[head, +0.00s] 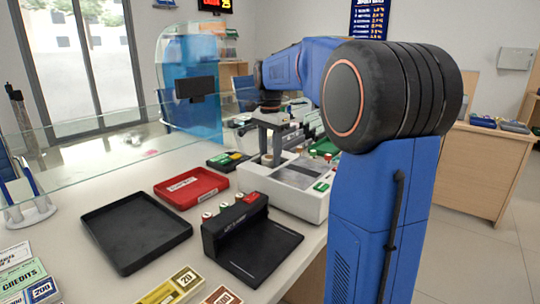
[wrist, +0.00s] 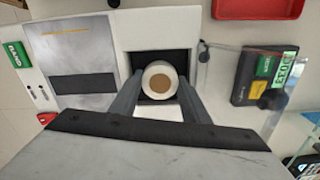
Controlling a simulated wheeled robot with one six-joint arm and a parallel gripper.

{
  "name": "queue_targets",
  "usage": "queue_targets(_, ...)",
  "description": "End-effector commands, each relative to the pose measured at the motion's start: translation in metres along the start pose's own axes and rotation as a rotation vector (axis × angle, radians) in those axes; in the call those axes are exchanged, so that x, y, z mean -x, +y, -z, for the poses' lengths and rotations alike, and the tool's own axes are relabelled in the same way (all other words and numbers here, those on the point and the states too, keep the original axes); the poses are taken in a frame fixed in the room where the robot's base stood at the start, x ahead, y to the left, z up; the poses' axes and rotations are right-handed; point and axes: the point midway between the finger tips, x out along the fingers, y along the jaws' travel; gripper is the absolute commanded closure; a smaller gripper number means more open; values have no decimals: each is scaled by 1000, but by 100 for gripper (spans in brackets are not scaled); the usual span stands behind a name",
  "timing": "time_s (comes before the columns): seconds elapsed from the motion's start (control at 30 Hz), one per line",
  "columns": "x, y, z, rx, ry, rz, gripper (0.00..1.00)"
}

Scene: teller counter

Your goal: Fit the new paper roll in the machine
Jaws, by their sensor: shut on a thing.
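The paper roll (wrist: 150,72) is white with a brown core. In the wrist view its end faces the camera, between the two fingers of my gripper (wrist: 160,88). My gripper is shut on it. The white machine (wrist: 130,28) has a dark square bay (wrist: 185,58) at the roll's position. The roll overlaps the bay in the picture; how deep it sits is unclear. In the head view my gripper (head: 270,148) points down over the far left part of the machine (head: 300,205), and only a little of the roll shows.
A black card terminal (wrist: 258,75) stands right of the bay in the wrist view. In the head view, a red tray (head: 190,203), an empty black tray (head: 135,240) and a black stamp stand (head: 250,250) are on the counter. A glass screen (head: 75,150) runs along its left side.

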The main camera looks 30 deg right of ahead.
Motion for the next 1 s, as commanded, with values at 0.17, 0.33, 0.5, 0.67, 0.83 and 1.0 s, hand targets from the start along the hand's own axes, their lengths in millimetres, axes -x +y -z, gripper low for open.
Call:
queue_targets(0.17,-1,0,0,0,0,0,50)
queue_targets(0.33,-1,0,0,0,0,0,50)
queue_targets(0.5,6,0,0,0,1,1,50)
queue_targets(0.67,28,0,0,0,1,2,50)
queue_targets(0.83,62,-1,0,0,1,2,50)
queue_targets(1.0,92,-1,0,0,1,1,50)
